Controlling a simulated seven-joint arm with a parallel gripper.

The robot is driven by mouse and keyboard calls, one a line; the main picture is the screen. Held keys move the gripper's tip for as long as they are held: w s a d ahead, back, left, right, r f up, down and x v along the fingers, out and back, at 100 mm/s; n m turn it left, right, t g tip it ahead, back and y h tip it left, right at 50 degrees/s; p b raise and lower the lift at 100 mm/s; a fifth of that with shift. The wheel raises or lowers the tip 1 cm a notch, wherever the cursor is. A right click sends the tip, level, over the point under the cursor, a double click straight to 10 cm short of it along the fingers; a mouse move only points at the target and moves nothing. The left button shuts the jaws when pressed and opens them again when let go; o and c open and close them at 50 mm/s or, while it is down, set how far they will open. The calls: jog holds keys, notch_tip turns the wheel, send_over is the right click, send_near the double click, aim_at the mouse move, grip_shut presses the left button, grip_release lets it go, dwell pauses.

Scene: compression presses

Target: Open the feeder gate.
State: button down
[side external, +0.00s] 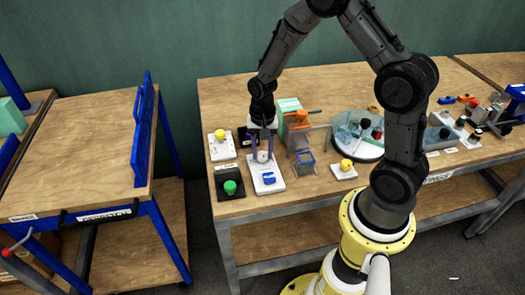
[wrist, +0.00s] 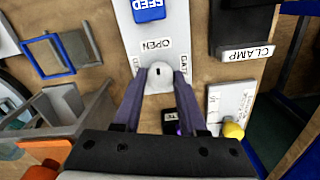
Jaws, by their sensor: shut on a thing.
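A white panel (wrist: 178,17) carries a blue block marked FEED (wrist: 149,9), an OPEN label (wrist: 155,44), a partly hidden label that seems to read GATE (wrist: 183,65), and a pale round knob (wrist: 158,84) with a small dark mark. My gripper (wrist: 159,74) has its two purple fingers on either side of the knob, shut on it. In the side view my gripper (side external: 262,154) points down at the back end of the white panel (side external: 268,184). The knob is partly hidden by the fingers there. I cannot make out the gate itself.
Left of the panel are a green button (side external: 230,187) on a black base and a yellow button (side external: 220,134) on a white plate. A blue-rimmed frame (side external: 305,158) stands close on the right. A black box marked CLAMP (wrist: 247,52) shows in the wrist view.

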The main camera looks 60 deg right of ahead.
aim_at(262, 154)
jog(key=shift+r, duration=0.1)
dwell(0.3)
jog(key=shift+c, duration=2.3)
grip_release()
notch_tip(262, 154, up, 14)
